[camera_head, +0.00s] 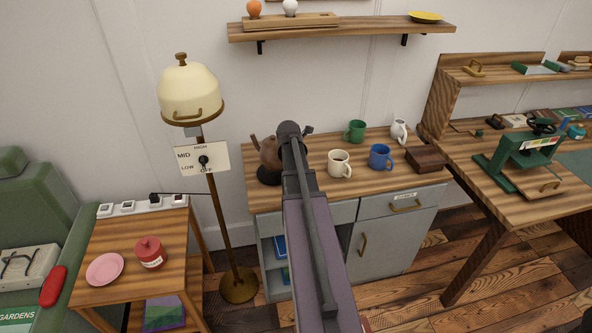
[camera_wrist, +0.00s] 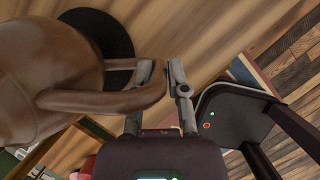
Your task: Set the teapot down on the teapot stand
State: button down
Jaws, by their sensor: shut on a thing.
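The brown teapot (camera_head: 270,154) is at the left end of the wooden-topped cabinet in the head view. It fills the left of the wrist view (camera_wrist: 45,70). The teapot stand, a round black disc (camera_head: 268,177), shows below it; part of it also shows behind the teapot in the wrist view (camera_wrist: 98,24). The teapot overlaps the stand in both views; I cannot tell whether they touch. My gripper (camera_wrist: 161,72) is shut on the teapot's handle. In the head view my arm hides the gripper and the handle.
A cream mug (camera_head: 339,163), a blue mug (camera_head: 380,157), a green mug (camera_head: 355,131) and a white jug (camera_head: 398,131) stand to the right on the cabinet top (camera_head: 310,160), with a dark wooden box (camera_head: 425,158). A floor lamp (camera_head: 190,95) stands close on the left.

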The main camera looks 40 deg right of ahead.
jog(key=shift+w, duration=0.1)
dwell(0.3)
jog(key=shift+f+b, duration=1.75)
jog(key=shift+f, duration=0.15)
jog(key=c, duration=0.6)
grip_release()
jog(key=shift+c, duration=0.2)
jog(key=p+v, duration=1.1)
jog(key=v, duration=0.1)
jog(key=shift+r, duration=0.25)
jog(key=shift+a, duration=0.1)
